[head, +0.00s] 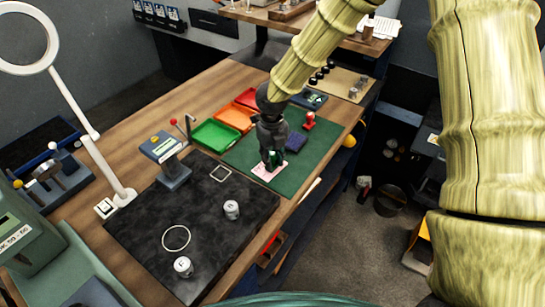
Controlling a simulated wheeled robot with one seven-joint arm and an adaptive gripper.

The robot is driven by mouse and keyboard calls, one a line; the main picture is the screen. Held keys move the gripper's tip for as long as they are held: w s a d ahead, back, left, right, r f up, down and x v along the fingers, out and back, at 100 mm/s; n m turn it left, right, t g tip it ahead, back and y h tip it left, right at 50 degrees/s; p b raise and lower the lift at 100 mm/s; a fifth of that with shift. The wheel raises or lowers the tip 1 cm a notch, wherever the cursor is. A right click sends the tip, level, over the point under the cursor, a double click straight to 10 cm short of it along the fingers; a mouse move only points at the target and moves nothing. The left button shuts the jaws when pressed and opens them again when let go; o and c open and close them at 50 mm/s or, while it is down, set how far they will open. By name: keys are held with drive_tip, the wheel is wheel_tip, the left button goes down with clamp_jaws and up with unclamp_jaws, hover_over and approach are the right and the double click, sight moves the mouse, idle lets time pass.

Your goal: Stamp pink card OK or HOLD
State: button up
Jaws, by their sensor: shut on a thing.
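The pink card (265,174) lies on the green mat (285,181) near its front edge. My gripper (272,157) points down right above the card and is shut on a small green thing, which looks like a stamp; the fingers hide most of it. I cannot tell whether its foot touches the card. A red stamp (309,121) stands on the mat to the right, beyond a dark blue pad (296,141). A dark tray (318,103) with something green in it lies at the mat's far edge.
Green (215,136), orange (234,117) and red (249,98) trays line the mat's left side. A black slab (150,225) carries two metal cylinders (231,210) and a ring (176,238). A lamp (85,125) rises at left.

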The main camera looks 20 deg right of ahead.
sight(272, 153)
drive_tip(key=shift+s+f, duration=0.1)
drive_tip(key=shift+f, duration=0.35)
idle(1.8)
drive_tip(key=shift+r+p, duration=3)
drive_tip(key=shift+r, duration=0.6)
